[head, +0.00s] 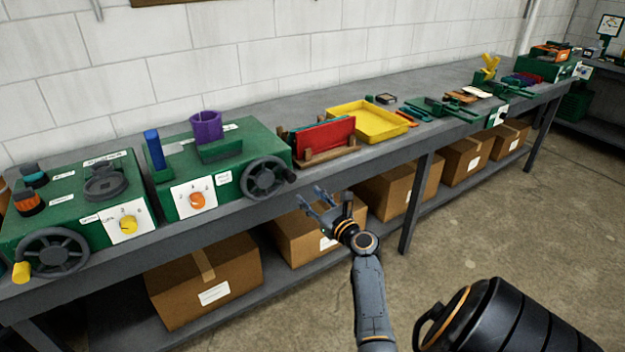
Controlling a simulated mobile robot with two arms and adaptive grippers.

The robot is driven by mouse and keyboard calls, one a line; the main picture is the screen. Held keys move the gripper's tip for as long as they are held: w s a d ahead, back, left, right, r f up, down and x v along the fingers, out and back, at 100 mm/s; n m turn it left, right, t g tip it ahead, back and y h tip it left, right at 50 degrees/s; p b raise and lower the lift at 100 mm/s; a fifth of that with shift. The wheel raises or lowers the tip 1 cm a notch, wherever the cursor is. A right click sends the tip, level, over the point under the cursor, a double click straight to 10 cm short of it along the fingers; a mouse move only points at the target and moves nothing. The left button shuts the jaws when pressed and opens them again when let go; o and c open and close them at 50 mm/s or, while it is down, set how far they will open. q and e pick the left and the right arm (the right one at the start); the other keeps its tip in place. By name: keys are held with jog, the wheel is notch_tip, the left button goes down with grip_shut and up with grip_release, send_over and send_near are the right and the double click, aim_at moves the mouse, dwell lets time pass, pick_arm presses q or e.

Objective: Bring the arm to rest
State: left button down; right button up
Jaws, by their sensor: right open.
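My right arm comes up from the bottom of the head view, with its grey forearm reaching toward the bench. My right gripper (318,203) is open and empty. It hangs in front of the bench's front edge, and in the picture it overlaps a cardboard box on the lower shelf. It appears apart from everything around it. My left gripper does not show.
The long grey bench (345,165) carries two green machines (240,150) with handwheels, a red panel in a wooden rack (325,137) and a yellow tray (368,122). Cardboard boxes (205,280) fill the lower shelf. Bare concrete floor (500,220) lies open at right.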

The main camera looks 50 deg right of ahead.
dwell(0.6)
jog(key=s+a+f+n+g+y, duration=0.1)
jog(key=s+a+f+n+g, duration=0.35)
jog(key=f, duration=0.65)
jog(key=s+a+f+n+g+y, duration=0.1)
jog(key=a+f+n, duration=0.55)
jog(key=f, duration=0.55)
jog(key=s+a+f+n+g+y, duration=0.25)
jog(key=a+f+n, duration=0.3)
jog(key=f, duration=0.55)
jog(key=s+a+f+n+g, duration=0.3)
jog(key=s+a+f+n, duration=0.3)
jog(key=s, duration=0.4)
jog(key=s+a+f+n+g, duration=0.25)
jog(key=s+f+n, duration=0.35)
jog(key=s+f, duration=0.3)
jog(key=s+a+f+n+g, duration=0.1)
jog(key=s+n, duration=0.4)
jog(key=s, duration=0.5)
jog(key=s+a+f+n+g, duration=0.2)
jog(key=s+a+f+n, duration=0.2)
jog(key=s, duration=0.6)
jog(key=shift+n, duration=1.05)
jog(key=shift+h, duration=0.25)
